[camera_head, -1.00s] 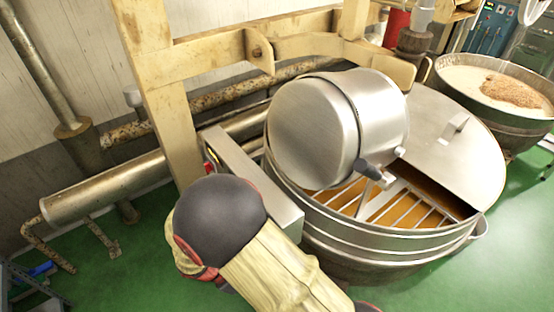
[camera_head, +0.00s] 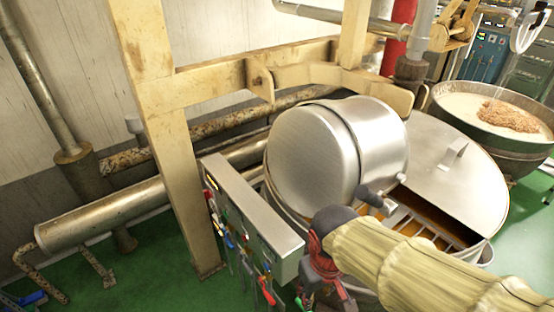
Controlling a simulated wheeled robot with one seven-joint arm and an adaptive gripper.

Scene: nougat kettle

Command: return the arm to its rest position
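My arm (camera_head: 415,265) wears a pale yellow cloth sleeve and comes in from the lower right. A dark rounded joint (camera_head: 333,220) shows at its far end. Below the joint hang red and black parts that look like my gripper (camera_head: 325,296), low in front of the kettle and right of the metal tool rack (camera_head: 250,215). Its fingertips are cut off or unclear at the bottom edge, so I cannot tell whether it is open or shut. The steel nougat kettle (camera_head: 480,252) stands behind my arm, which hides much of its front.
A steel drum (camera_head: 315,150) sits tilted above the kettle, near my arm. A half lid (camera_head: 455,180) covers its right side. Several tools hang from the rack. A wooden post (camera_head: 165,130) and pipes stand at left. A bowl of pale mix (camera_head: 500,105) stands at right. Green floor shows lower left.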

